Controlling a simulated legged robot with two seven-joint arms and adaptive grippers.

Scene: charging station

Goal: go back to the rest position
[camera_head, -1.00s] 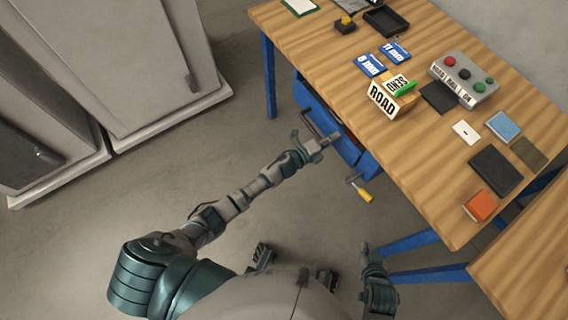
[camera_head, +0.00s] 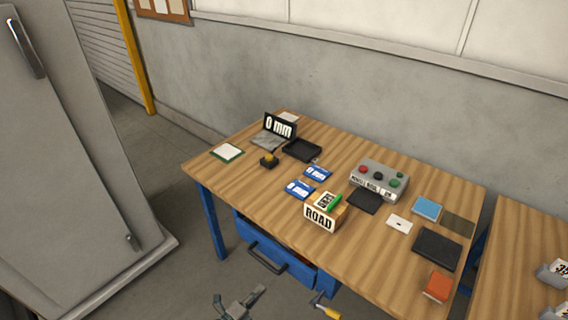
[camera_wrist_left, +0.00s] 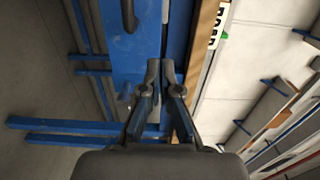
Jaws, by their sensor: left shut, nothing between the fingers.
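My left gripper (camera_head: 256,292) shows at the bottom of the head view, in front of the table's blue drawer unit (camera_head: 300,273). Its fingers are together with nothing between them. They also show close together in the left wrist view (camera_wrist_left: 161,70), with the blue drawer front (camera_wrist_left: 135,55) beyond them. A dark drawer handle (camera_head: 265,259) lies just above the gripper in the head picture; I cannot tell the gap in depth.
The wooden table (camera_head: 260,190) holds a ROAD box (camera_head: 319,220), a button panel (camera_head: 378,179), a black tray (camera_head: 302,150) and several small items. A grey cabinet (camera_head: 70,150) stands left, with open floor between.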

